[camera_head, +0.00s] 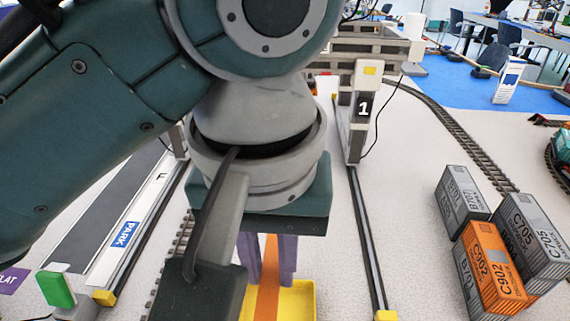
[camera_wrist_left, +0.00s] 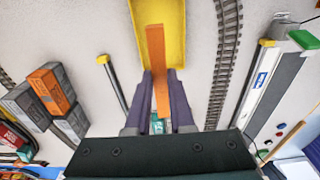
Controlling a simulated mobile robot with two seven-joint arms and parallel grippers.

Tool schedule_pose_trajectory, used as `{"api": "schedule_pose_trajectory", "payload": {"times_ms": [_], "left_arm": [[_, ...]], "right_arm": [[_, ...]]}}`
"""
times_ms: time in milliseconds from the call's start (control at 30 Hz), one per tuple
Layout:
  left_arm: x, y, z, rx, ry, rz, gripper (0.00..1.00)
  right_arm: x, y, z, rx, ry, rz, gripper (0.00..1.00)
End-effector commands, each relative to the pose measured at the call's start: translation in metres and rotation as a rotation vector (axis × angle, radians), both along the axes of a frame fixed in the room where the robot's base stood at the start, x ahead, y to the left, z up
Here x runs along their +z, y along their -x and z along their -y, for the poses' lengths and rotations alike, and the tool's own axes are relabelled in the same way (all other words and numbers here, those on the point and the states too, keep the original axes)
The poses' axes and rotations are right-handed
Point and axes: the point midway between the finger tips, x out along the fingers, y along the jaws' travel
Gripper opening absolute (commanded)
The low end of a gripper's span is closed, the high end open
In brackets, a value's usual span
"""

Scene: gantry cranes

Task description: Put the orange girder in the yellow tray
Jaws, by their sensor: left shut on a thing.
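The orange girder (camera_wrist_left: 158,70) is a long flat bar between the purple fingers of my left gripper (camera_wrist_left: 160,85), which is shut on it. In the head view the girder (camera_head: 268,280) shows upright in the picture between the fingers of the left gripper (camera_head: 267,275). The yellow tray (camera_wrist_left: 176,45) lies behind the girder in the wrist view, and the girder's far end overlaps it. The tray (camera_head: 300,300) also shows below the fingers in the head view. I cannot tell whether the girder touches the tray. My right gripper is not in view.
Stacked grey and orange containers (camera_head: 490,262) stand at the right. A gantry crane leg marked 1 (camera_head: 362,112) stands behind, with a dark rail (camera_head: 364,235) running beside the tray. The floor between rail and containers is clear.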

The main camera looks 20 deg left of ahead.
Motion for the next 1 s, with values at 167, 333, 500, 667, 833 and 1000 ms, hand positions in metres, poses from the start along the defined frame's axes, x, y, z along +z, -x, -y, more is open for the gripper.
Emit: {"api": "schedule_pose_trajectory", "payload": {"times_ms": [167,333,500,667,833,1000], "left_arm": [[-0.032,0.002,-0.001,0.02,-0.001,-0.001,0.0],[-0.082,0.002,-0.002,0.019,-0.006,-0.003,0.0],[-0.128,0.002,-0.001,0.016,-0.003,-0.002,0.0],[-0.153,0.002,-0.001,0.015,-0.002,0.001,0.0],[-0.168,0.002,-0.001,0.015,-0.001,0.001,0.0],[-0.196,0.001,-0.001,0.015,-0.002,0.001,0.0]], "right_arm": [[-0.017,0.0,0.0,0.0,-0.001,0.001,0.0],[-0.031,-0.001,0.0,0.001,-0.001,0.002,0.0],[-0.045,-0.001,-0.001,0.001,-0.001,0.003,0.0],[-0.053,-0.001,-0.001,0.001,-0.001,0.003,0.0],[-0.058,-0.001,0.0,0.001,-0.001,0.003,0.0],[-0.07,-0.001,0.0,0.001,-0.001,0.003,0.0]]}}
